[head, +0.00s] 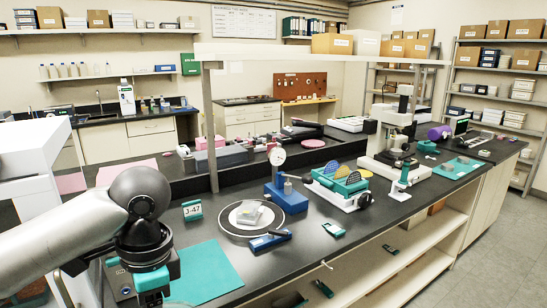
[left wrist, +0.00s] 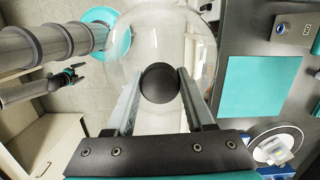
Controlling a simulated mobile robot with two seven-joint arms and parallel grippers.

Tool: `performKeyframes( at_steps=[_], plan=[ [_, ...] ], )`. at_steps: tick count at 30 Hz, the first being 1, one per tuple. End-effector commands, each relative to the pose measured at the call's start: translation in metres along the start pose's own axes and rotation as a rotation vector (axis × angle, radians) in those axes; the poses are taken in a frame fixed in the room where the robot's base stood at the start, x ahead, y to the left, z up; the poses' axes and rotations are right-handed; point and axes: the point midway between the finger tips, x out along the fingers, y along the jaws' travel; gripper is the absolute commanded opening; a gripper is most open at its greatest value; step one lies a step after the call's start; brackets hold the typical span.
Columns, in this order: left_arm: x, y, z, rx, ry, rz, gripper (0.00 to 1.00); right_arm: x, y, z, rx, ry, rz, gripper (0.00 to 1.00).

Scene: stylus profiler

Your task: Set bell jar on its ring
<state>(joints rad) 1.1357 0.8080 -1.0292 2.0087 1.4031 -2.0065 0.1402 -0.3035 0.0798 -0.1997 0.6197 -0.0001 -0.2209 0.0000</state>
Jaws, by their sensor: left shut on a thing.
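The bell jar (left wrist: 128,30) is a clear glass dome with a black ball knob (left wrist: 160,83), seen from above in the left wrist view. My left gripper (left wrist: 160,88) is shut on the knob, one finger on each side. The jar hangs beside the bench's edge, mostly over floor in that view. In the head view, the wrist shows at lower left, while the fingers and jar are hidden or out of frame. The ring (head: 231,231) lies on the black bench around a white disc bearing a small pale block (head: 249,213). My right gripper is not seen.
A shelf post (head: 210,125) stands behind.

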Motion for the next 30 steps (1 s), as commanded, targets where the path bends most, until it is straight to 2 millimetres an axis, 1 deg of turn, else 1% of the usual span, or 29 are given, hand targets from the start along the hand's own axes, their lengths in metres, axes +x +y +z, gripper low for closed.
performKeyframes(
  at_steps=[1, 9, 15, 18, 24, 30],
  plan=[
    [0.01, 0.002, -0.003, -0.064, 0.002, 0.008, 0.0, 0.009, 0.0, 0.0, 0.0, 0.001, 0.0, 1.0],
    [0.041, 0.016, -0.01, -0.453, 0.001, 0.057, 0.0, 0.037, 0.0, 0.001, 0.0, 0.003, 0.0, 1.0],
    [0.06, 0.025, -0.015, -0.718, 0.003, 0.088, 0.0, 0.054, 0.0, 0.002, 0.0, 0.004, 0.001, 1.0],
    [0.067, 0.028, -0.017, -0.818, 0.003, 0.099, 0.0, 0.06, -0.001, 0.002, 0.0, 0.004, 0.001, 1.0],
    [0.073, 0.031, -0.018, -0.932, 0.003, 0.112, 0.0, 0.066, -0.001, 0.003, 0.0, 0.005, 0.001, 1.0],
    [0.072, 0.031, -0.019, -0.952, 0.007, 0.111, 0.0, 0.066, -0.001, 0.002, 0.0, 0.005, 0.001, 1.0]
  ],
)
